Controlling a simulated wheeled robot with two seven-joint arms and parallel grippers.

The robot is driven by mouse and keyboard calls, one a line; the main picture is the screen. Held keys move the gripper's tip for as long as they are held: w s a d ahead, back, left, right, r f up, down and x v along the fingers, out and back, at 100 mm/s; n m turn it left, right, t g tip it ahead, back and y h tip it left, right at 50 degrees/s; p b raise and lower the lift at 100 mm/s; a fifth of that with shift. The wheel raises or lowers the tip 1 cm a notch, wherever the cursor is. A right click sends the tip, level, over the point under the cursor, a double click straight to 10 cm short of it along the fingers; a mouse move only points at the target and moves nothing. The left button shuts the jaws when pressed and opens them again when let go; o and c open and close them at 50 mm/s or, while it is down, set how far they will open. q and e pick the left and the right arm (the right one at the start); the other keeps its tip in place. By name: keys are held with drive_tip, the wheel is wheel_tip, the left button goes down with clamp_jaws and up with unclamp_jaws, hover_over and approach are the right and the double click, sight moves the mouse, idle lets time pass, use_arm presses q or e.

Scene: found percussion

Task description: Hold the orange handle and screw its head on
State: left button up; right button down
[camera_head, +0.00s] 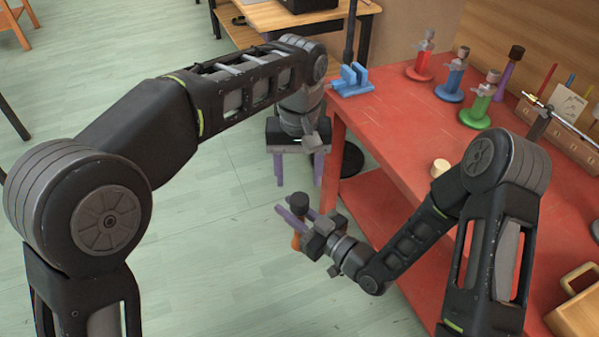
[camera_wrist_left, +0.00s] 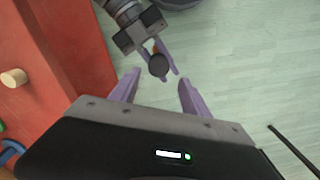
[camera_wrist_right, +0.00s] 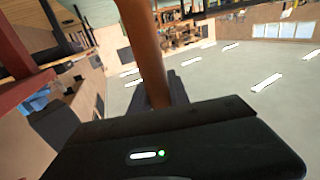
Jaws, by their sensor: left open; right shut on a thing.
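The orange handle (camera_head: 296,240) stands roughly upright off the table's front left side. My right gripper (camera_head: 297,214) is shut on it; the handle also crosses the right wrist view (camera_wrist_right: 148,50). A dark round head (camera_head: 299,201) sits at the handle's top end; how firmly it is seated I cannot tell. In the left wrist view the dark head (camera_wrist_left: 158,65) lies just ahead of and between my left gripper's open fingers. My left gripper (camera_head: 299,182) is open and empty, pointing down, above and behind the handle in the head view.
A red table (camera_head: 400,130) stands on the right, with a cream cylinder (camera_head: 440,168) near its front edge. A blue holder (camera_head: 352,80) and red, blue and green stands (camera_head: 482,100) are farther back. A wooden tray (camera_head: 578,315) is at right.

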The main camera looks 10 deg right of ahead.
sight(300, 199)
use_arm(q)
drive_tip(key=n, duration=0.4)
drive_tip(key=shift+d+n, duration=0.1)
drive_tip(key=shift+n, duration=0.2)
drive_tip(key=shift+f, duration=0.15)
drive_tip(key=shift+f, duration=3.9)
clamp_jaws()
